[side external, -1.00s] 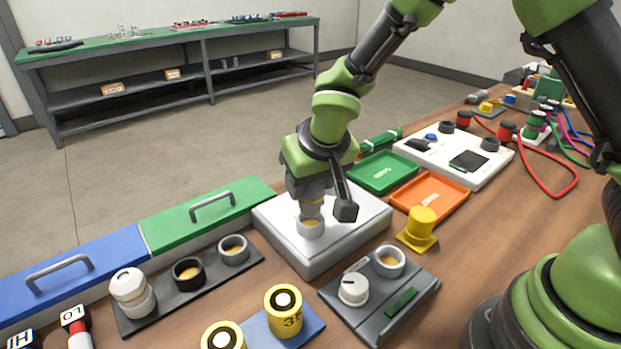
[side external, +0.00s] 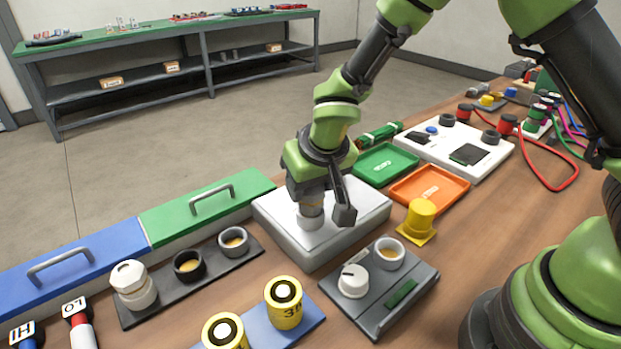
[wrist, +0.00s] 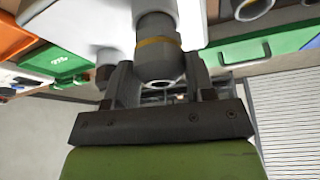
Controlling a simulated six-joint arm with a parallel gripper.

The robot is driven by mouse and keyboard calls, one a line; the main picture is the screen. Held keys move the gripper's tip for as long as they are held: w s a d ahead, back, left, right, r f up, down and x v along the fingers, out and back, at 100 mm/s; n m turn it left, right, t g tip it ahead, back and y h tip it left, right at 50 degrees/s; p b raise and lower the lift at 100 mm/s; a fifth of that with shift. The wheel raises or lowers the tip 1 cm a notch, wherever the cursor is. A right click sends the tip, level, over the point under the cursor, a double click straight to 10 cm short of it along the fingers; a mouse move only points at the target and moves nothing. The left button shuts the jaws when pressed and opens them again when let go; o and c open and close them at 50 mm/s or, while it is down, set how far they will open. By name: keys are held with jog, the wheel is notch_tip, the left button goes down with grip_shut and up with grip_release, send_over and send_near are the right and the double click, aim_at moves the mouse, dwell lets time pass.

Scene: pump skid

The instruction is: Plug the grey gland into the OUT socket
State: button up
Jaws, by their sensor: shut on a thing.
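My gripper (side external: 312,192) points down over the white box (side external: 350,235) in the side view. It is shut on the grey gland, a round grey body with a gold band; the wrist view shows the gland (wrist: 159,66) between the two fingers. Below it, a pale round socket collar (side external: 311,220) stands on the white box. The gland's lower end meets the collar and looks roughly upright in line with it. The collar's mouth is hidden, so I cannot tell how deep the gland sits. No OUT label is readable.
A grey plate with a knob and another socket (side external: 390,253) stands in front right. A dark strip with sockets (side external: 187,265) lies left. A yellow plug (side external: 420,218), orange tray (side external: 452,202) and green tray (side external: 384,180) are to the right. Green and blue lids with handles line the left.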

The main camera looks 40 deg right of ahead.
jog(key=shift+f, duration=0.65)
jog(key=o, duration=1.1)
jog(key=v, duration=1)
jog(key=shift+w, duration=0.1)
